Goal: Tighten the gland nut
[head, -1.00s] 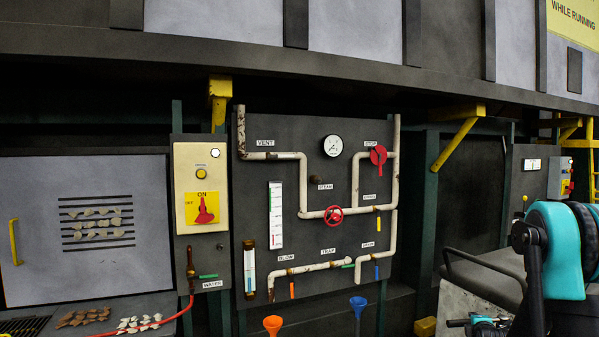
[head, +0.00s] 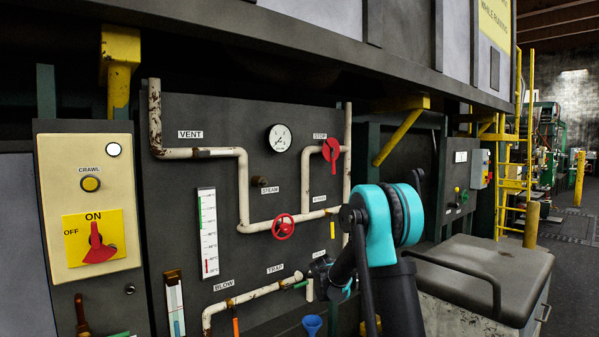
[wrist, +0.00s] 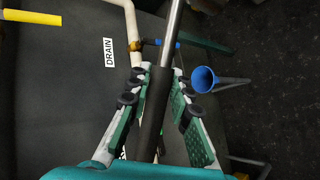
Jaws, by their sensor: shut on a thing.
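My gripper (wrist: 160,85) is shut on the black grip of a rod-like tool (wrist: 155,100). The tool's bare metal shaft (wrist: 173,35) runs up out of the wrist view, so its far end is hidden. In the head view my gripper (head: 322,270) is small, in front of the panel's lower right, and the tool cannot be made out. The red handwheel (head: 283,227) sits on the white pipe (head: 240,190), up and left of my gripper. I cannot pick out the gland nut in either view.
A brass valve with a blue handle (wrist: 165,43) is close beside the shaft, by the DRAIN label (wrist: 108,52). A blue funnel (wrist: 205,78) is right of the fingers. A grey cabinet with a rail (head: 480,275) stands right of my arm.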

